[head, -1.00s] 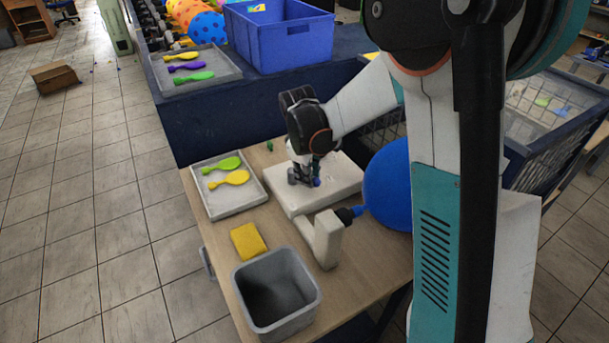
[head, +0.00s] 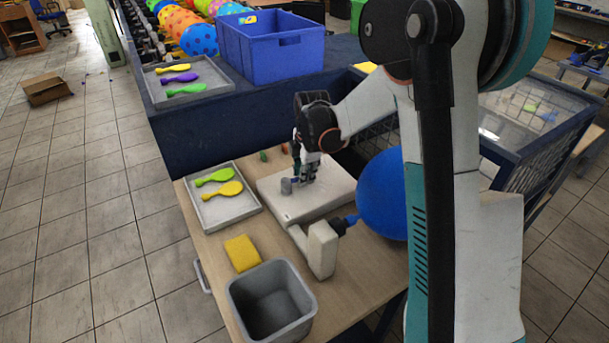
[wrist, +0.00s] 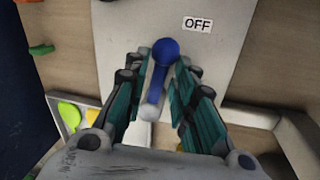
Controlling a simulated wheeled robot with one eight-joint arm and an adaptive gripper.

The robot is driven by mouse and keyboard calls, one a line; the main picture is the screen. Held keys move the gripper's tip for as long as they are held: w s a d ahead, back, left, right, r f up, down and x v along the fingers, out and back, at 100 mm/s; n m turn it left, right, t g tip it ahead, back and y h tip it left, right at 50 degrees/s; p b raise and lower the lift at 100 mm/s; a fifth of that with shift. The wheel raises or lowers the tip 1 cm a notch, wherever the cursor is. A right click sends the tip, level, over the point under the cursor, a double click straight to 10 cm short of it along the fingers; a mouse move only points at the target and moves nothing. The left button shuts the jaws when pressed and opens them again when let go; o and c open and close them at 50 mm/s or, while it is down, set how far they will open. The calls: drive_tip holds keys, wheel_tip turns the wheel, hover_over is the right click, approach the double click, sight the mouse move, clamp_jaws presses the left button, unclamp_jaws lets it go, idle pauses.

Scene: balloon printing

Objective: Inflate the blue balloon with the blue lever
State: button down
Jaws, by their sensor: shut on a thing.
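The blue lever (wrist: 157,82) has a round blue knob and stands between my gripper's fingers on the white machine plate (head: 320,200). My gripper (wrist: 158,78) is shut on the lever. In the head view, my gripper (head: 300,184) is low over the plate, and the lever is largely hidden by the fingers. The blue balloon (head: 381,195) is large, round and inflated. Its neck is on the dark nozzle (head: 345,223) of the white arm-shaped stand (head: 322,248). My arm hides the balloon's right side. An OFF label (wrist: 197,24) lies on the plate beyond the knob.
A grey tray (head: 241,208) with green and yellow flat balloons is left of the plate. A yellow sponge (head: 242,253) and a grey bin (head: 302,318) are at the table's front. A small green peg (wrist: 42,49) is beside the plate. A blue crate (head: 290,47) stands behind.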

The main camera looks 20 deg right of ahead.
drive_tip(key=shift+w+n, duration=0.45)
drive_tip(key=shift+n, duration=0.45)
drive_tip(key=c, duration=1.6)
unclamp_jaws()
wheel_tip(320, 180, up, 12)
drive_tip(key=s, duration=0.2)
drive_tip(key=shift+d, duration=0.25)
drive_tip(key=shift+s+f, duration=0.1)
